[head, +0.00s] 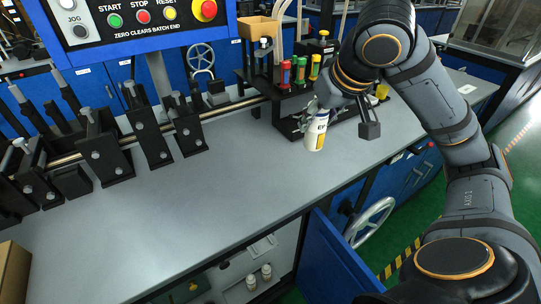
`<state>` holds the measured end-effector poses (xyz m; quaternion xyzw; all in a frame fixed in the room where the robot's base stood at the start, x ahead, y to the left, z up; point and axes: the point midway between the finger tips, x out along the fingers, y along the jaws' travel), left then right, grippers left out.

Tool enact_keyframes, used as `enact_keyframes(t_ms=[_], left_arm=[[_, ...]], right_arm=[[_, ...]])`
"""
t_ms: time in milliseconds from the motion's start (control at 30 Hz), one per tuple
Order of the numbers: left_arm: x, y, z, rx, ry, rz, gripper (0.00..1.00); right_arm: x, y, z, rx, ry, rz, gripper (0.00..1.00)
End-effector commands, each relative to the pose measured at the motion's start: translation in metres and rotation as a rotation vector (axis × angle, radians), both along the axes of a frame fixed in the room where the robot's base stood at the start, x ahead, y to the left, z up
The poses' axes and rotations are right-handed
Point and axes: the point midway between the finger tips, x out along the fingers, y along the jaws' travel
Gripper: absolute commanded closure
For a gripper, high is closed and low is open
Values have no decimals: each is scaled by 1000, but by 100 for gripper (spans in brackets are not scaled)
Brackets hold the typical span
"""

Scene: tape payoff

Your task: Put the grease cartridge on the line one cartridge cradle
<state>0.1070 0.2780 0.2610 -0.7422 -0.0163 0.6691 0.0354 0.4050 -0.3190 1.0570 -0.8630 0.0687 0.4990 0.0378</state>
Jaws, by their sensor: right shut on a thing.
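The grease cartridge (316,134), white with a yellow label and a dark mark like "EP", is in my right gripper (319,112). The gripper is shut on its upper part and holds it slightly tilted, over the grey bench top near the black rack. A black rack (290,128) stands at the back right of the bench, partly hidden behind my right gripper and arm. Red, green and yellow cylinders (300,70) stand upright in it. I cannot tell which part is the line one cartridge cradle. My left gripper is not in view.
Black clamp brackets (106,155) on a rail line the bench's left and back. A control panel (140,14) hangs above. The bench middle (210,210) is clear. Below the front edge are an open blue door (335,265), a handwheel (370,222) and small white bottles (266,271).

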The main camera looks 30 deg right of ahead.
Motion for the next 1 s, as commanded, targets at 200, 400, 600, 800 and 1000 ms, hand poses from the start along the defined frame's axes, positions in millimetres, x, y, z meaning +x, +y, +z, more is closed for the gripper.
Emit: enact_keyframes(t_ms=[200, 400, 600, 800, 1000], left_arm=[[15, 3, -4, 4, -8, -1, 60], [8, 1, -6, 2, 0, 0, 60], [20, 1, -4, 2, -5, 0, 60], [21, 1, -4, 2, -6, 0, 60], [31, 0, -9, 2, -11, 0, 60]], right_arm=[[37, -28, -24, 5, 6, -3, 98], [80, -60, -57, 4, 7, -2, 98], [101, -75, -85, 3, 2, 0, 98], [106, -78, -90, 1, 0, 0, 98], [111, -84, -117, -2, 4, 1, 98]])
